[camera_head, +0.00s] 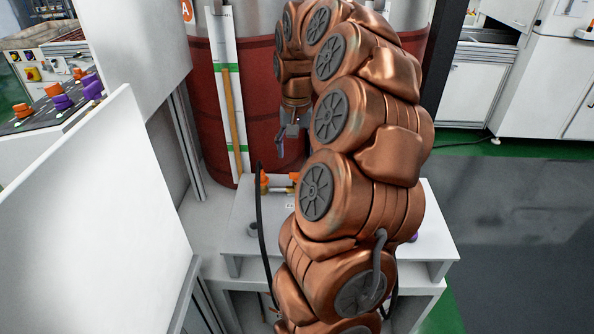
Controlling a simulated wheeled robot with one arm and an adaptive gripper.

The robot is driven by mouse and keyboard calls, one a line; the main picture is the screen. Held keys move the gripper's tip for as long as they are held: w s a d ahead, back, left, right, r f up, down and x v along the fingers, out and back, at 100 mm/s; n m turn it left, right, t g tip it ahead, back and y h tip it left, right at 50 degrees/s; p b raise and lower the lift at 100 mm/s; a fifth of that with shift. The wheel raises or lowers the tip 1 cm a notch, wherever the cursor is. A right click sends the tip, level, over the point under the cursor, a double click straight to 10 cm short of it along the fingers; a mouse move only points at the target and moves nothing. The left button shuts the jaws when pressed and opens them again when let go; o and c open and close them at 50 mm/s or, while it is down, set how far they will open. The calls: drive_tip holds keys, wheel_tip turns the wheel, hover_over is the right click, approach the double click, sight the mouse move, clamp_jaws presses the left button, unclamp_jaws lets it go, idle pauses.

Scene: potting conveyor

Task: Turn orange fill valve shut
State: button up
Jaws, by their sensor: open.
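An orange fitting (265,183), which looks like the fill valve, sits at the back of the white bench below the red tank. Another orange part (294,176) shows just right of it, cut off by my arm. The handle's angle cannot be made out. My gripper (291,147) hangs in front of the red tank (207,110), above the orange parts and apart from them. It is open, with nothing seen between its fingers. My copper arm hides much of the bench.
A white gauge board (218,45) with green marks and an orange strip stands against the tank. A black hose (262,225) runs down left of my arm. White panels (90,215) close off the left. A console (55,103) holds orange and purple knobs. Grey floor is clear at right.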

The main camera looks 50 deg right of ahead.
sight(296, 173)
wheel_tip(296, 173, down, 7)
drive_tip(key=shift+r, duration=0.1)
idle(0.3)
